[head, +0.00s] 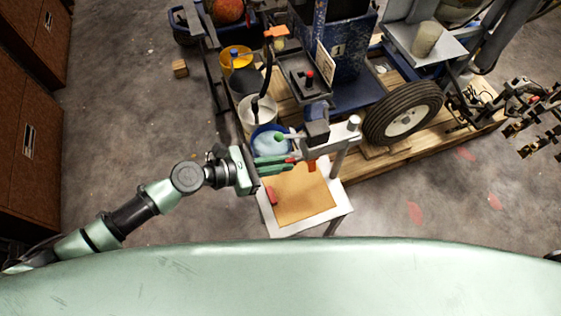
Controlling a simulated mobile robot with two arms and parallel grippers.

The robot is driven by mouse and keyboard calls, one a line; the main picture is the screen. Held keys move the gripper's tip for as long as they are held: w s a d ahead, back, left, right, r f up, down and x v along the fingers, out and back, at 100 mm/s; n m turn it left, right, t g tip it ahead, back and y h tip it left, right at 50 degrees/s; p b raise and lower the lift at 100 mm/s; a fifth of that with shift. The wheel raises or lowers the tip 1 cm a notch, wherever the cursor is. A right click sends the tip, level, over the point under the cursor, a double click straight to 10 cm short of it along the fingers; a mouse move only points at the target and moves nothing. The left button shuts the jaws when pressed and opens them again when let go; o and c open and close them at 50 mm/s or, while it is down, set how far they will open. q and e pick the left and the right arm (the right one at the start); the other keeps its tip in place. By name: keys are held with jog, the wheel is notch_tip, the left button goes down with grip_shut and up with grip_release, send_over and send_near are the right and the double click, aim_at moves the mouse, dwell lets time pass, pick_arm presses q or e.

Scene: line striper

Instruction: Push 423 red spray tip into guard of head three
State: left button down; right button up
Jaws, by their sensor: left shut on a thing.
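My left gripper (288,160) reaches in from the left, over the far edge of the small work table. Its green fingers are shut on a small red piece (291,158), which looks like the red spray tip and is mostly hidden by the fingers. Just right of the fingertips, an orange-red part (312,166) hangs under a grey bracket (335,139); it may be a head's guard. I cannot tell whether the held piece touches it. No number can be read. My right gripper is out of view.
The work table (343,203) has a tan mat (302,194) with a red object (271,196) at its left edge. Buckets, a blue hopper (345,60) and a large wheel (403,112) crowd behind. Brass-fitted parts (515,128) stand far right.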

pick_arm(q)
jog(key=shift+w+d+p, duration=0.2)
jog(key=shift+d+p, duration=0.1)
jog(key=shift+d, duration=0.3)
jog(key=shift+w+d+p, duration=0.15)
jog(key=shift+d+p, duration=0.15)
jog(key=shift+d, duration=0.3)
jog(key=c, duration=1.5)
grip_release()
jog(key=shift+d, duration=0.1)
jog(key=shift+o, duration=0.2)
jog(key=o, duration=0.3)
jog(key=shift+o, duration=0.2)
jog(key=p+v, duration=0.1)
jog(key=v, duration=0.6)
